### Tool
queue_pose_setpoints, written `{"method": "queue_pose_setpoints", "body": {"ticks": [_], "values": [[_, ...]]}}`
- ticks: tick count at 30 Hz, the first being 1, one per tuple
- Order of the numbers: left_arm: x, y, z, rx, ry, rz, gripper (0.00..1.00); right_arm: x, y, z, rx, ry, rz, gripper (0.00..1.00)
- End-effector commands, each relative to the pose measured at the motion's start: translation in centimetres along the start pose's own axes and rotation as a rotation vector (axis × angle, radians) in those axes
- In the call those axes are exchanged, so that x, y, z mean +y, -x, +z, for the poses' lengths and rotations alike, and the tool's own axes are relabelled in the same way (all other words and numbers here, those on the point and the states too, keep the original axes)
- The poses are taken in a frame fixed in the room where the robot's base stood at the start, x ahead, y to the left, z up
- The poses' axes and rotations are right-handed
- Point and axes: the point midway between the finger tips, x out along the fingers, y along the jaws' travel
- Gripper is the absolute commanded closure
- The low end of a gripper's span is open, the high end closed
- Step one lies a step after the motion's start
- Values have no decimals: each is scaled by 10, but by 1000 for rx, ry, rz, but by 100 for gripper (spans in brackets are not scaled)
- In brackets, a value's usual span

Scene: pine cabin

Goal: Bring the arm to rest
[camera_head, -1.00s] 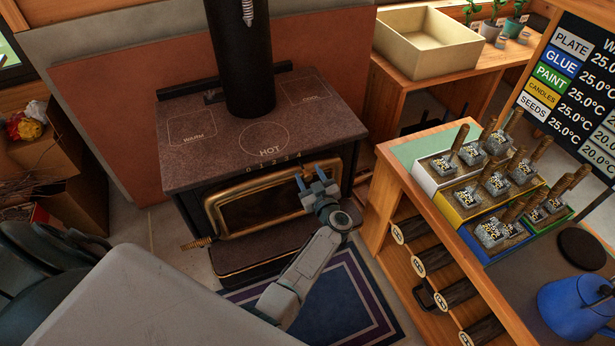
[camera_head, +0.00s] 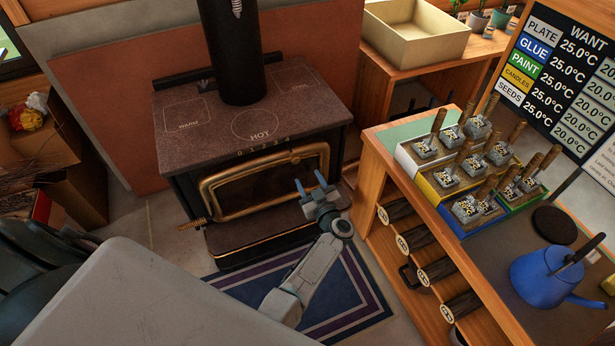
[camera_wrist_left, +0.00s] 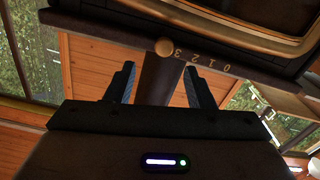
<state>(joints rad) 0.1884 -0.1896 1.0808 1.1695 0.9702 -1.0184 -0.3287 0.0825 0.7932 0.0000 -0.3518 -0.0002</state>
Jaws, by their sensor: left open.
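My left arm reaches up from the lower middle of the head view. Its left gripper (camera_head: 314,186) is open, with two blue fingers apart and nothing between them. It is in front of the lower right part of the black stove (camera_head: 185,195) and appears clear of it. In the left wrist view the two fingers (camera_wrist_left: 158,85) stand apart. A dark post and a round brass knob (camera_wrist_left: 164,46) show between and beyond them, beside the stove's dial numbers. My right gripper is not in view.
A wooden bench (camera_head: 375,150) at the right holds several handled blocks in coloured trays (camera_head: 421,187) and a blue kettle (camera_head: 545,278). A price board (camera_head: 560,75) stands behind. A cream box (camera_head: 415,40) sits at the back. A blue rug (camera_head: 350,290) lies under my arm.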

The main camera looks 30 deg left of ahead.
Motion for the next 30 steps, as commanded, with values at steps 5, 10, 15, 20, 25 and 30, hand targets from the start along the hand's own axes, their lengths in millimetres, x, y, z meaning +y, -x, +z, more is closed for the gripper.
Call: {"method": "queue_pose_setpoints", "body": {"ticks": [5,10,15,20,25,30], "values": [[0,3,0,0,0,1,51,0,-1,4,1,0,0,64],[0,3,0,0,0,1,51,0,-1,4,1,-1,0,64],[0,3,0,0,0,1,51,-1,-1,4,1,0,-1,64],[-1,3,2,-2,-3,8,51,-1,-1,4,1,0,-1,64],[-17,18,44,-51,-64,173,51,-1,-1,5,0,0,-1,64],[-68,70,141,-274,-203,473,51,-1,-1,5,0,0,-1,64]]}}
